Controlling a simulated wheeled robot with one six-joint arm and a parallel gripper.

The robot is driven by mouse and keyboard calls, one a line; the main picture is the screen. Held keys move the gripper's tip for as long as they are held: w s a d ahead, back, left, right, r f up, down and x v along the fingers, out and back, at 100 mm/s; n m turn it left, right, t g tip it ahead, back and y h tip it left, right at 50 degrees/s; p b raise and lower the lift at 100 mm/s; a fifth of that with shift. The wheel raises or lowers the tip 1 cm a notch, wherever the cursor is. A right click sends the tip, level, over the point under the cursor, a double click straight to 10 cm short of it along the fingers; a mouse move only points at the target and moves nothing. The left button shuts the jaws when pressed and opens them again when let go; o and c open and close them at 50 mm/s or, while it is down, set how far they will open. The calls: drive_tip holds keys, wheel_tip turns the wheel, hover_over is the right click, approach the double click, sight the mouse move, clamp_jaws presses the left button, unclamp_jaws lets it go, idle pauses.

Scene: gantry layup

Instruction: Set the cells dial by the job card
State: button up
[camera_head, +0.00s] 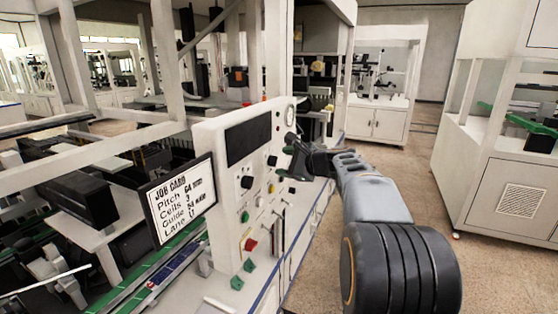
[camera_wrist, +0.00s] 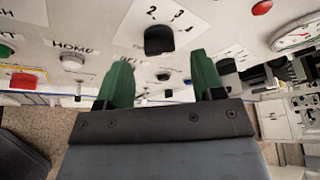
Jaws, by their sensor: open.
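The job card (camera_head: 181,198) stands at the left of the white control panel (camera_head: 215,160). Its Cells line appears to read 3; the other lines are partly too small to read. In the wrist view a black dial (camera_wrist: 158,40) sits on a white plate with the numbers 2, 3 and 4 around it. I cannot tell where its pointer stands. My gripper (camera_head: 286,162) is beside the panel face in the head view. Its green fingers (camera_wrist: 163,68) are open and empty in the wrist view, apart from the dial, which shows beyond and between the fingertips.
The panel also carries a red button (camera_head: 250,244), green buttons (camera_head: 237,283), other knobs (camera_head: 247,182) and a round gauge (camera_wrist: 296,37). A white-framed machine (camera_head: 510,170) stands right, across open floor (camera_head: 385,165).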

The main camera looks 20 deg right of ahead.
sight(273, 161)
drive_tip(key=shift+x, duration=1.5)
drive_tip(key=c, duration=0.9)
drive_tip(key=shift+f, duration=0.1)
drive_tip(key=shift+c, duration=0.2)
